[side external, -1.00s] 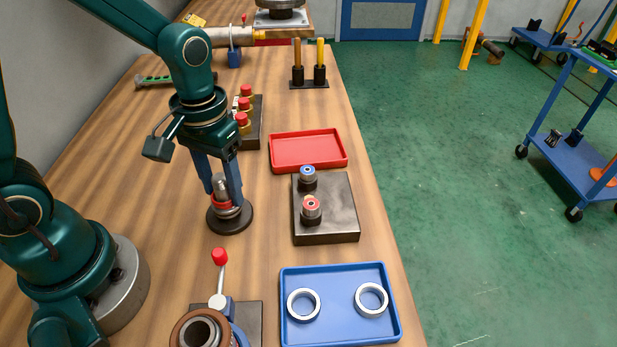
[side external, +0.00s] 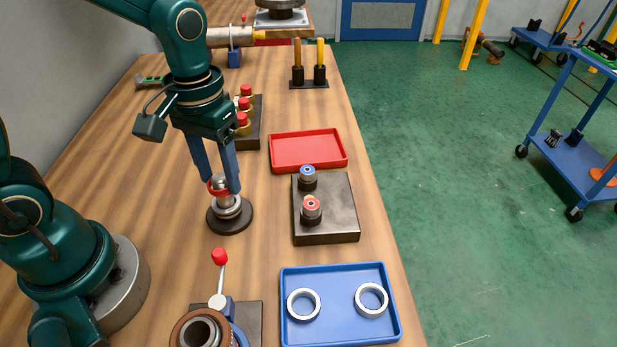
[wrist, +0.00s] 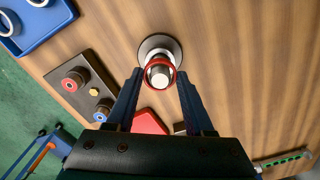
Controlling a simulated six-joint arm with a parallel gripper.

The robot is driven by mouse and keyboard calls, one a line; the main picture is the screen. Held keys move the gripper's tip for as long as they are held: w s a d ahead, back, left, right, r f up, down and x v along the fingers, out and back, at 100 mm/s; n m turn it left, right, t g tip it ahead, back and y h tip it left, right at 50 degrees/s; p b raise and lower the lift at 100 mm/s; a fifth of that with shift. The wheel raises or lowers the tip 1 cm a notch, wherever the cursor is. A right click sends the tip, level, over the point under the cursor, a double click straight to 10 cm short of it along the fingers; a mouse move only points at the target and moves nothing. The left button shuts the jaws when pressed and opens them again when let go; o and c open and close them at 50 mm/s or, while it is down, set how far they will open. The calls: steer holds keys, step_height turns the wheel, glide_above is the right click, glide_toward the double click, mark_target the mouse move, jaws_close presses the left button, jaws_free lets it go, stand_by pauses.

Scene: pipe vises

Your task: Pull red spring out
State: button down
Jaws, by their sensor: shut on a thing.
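The red spring (side external: 217,191) shows as a red ring between my gripper's fingertips (side external: 222,187). My gripper is shut on it. The ring is near the top of an upright metal post on a round dark base (side external: 238,222). Grey rings (side external: 229,210) sit lower on the post, below the red one. In the wrist view the red spring (wrist: 174,72) encircles the bright post top between the two blue fingers (wrist: 160,76).
A dark block (side external: 340,215) with a blue-topped and a red-topped part stands to the right. A red tray (side external: 308,135) is behind it, empty. A blue tray (side external: 342,337) with two white rings is in front. A red-knobbed lever (side external: 219,257) stands near the front.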

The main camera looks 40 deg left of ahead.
steer(key=shift+r, duration=2.85)
